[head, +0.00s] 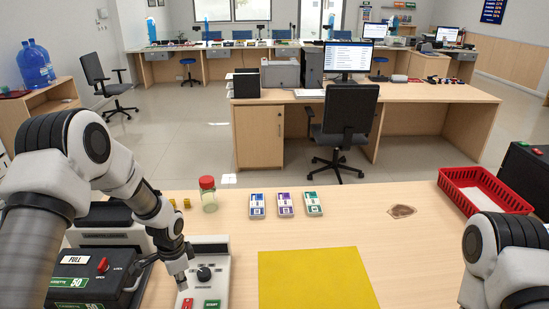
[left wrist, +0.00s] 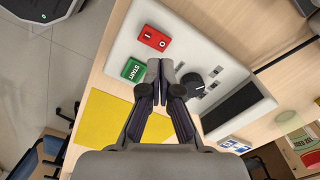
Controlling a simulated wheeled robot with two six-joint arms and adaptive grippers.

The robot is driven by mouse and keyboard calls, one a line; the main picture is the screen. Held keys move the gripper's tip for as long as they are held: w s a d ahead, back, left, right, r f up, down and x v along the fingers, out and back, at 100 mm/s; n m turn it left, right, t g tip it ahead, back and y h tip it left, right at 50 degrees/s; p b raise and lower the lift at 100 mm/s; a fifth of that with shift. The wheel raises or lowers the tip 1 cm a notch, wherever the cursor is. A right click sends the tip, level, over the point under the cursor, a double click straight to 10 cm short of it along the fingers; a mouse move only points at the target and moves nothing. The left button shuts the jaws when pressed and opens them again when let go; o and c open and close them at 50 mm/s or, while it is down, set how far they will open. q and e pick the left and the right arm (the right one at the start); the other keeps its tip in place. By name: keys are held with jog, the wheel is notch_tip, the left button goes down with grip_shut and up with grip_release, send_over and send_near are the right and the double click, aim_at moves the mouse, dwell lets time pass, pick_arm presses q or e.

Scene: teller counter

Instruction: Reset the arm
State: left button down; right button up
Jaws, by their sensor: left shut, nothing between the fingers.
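My left gripper (head: 183,284) is shut and empty over the white control panel (head: 213,290) at the counter's front left. In the left wrist view its fingertips (left wrist: 160,72) meet between the green START button (left wrist: 134,70) and the black knob (left wrist: 193,84). A red button (left wrist: 154,38) sits beside the green one. Whether the fingertips touch the panel I cannot tell. At the right edge of the head view only links of my right arm show; its gripper is out of view.
A black cassette box (head: 87,278) stands left of the panel. A yellow mat (head: 314,280) lies to its right. Behind are a red-lidded jar (head: 208,196) and three small packs (head: 285,205). A red basket (head: 452,188) stands at the right. The counter's middle is mostly clear.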

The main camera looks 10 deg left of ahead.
pick_arm(q)
jog(key=shift+m+g, duration=0.3)
jog(key=shift+g, duration=0.6)
jog(key=s+f, duration=0.2)
jog(key=s+d+f, duration=0.1)
jog(key=s+f, duration=0.3)
jog(key=shift+s+d, duration=0.2)
jog(key=shift+d, duration=0.2)
jog(key=s+d+f+n, duration=0.2)
jog(key=s+n, duration=0.1)
jog(key=s, duration=0.4)
jog(key=s+d+f+n+t, duration=0.1)
jog(key=s+d+f+n, duration=0.1)
jog(key=s+n, duration=0.2)
jog(key=s+d+f+n+t, duration=0.1)
jog(key=s+d+f+n, duration=0.1)
jog(key=s, duration=0.8)
jog(key=shift+s+d+f+n, duration=0.2)
jog(key=shift+s+d+n, duration=0.1)
jog(key=shift+n, duration=0.4)
